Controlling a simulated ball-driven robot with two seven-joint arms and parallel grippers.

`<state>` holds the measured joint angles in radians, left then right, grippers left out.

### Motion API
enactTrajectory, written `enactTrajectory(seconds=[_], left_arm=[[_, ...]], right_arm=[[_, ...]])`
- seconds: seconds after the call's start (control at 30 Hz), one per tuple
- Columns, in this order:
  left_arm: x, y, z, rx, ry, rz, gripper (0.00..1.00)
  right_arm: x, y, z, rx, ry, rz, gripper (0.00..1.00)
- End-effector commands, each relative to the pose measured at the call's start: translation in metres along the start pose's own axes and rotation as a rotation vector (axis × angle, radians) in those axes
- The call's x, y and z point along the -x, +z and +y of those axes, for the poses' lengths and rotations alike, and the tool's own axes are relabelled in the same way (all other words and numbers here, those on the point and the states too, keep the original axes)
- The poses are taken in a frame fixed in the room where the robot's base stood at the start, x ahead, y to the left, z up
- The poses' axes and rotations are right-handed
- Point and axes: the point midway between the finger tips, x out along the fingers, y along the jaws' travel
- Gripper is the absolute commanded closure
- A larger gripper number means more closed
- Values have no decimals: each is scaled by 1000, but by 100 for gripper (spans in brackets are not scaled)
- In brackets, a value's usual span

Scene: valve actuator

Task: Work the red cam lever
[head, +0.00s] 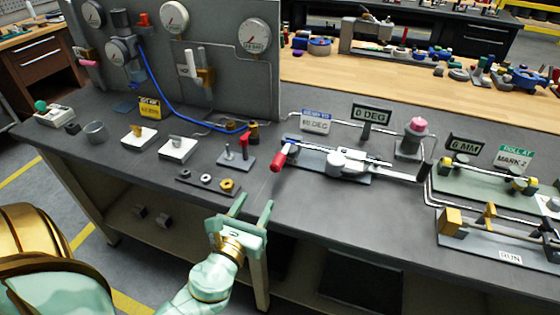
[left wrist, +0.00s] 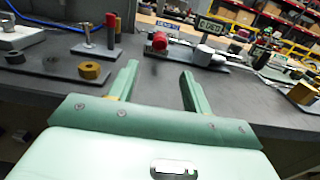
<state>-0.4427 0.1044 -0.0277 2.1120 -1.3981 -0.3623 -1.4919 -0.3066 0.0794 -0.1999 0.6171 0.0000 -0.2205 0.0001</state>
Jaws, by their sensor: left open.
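The red cam lever (head: 279,161) has a red grip at the left end of a grey linkage (head: 338,160) on a flat base plate. In the left wrist view the red grip (left wrist: 159,41) shows end-on, ahead of my fingers. My left gripper (head: 254,208) is open and empty at the bench's front edge, below and left of the lever and apart from it. Its two green fingers also show in the left wrist view (left wrist: 159,88). A sign reading 0 DEG (head: 371,113) stands behind the linkage. My right gripper is in neither view.
A small plate with rings (head: 205,181) and a stand with a red-topped post (head: 240,151) lie left of the lever. A RUN-labelled fixture (head: 500,240) stands at the right. A gauge panel (head: 180,60) rises behind. Bare bench top (head: 340,215) lies in front of the linkage.

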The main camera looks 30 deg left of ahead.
Motion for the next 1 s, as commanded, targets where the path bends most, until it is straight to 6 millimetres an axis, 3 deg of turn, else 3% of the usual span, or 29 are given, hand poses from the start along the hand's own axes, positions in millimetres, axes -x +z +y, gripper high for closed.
enactTrajectory(seconds=[0.3,0.6,0.8,1.0], left_arm=[[-74,4,0,5,1,-4,51],[-136,0,0,6,1,-1,51],[-153,0,0,5,0,0,51],[-154,0,0,6,0,1,51]], right_arm=[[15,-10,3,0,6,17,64],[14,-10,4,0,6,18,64],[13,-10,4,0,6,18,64],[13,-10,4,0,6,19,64]])
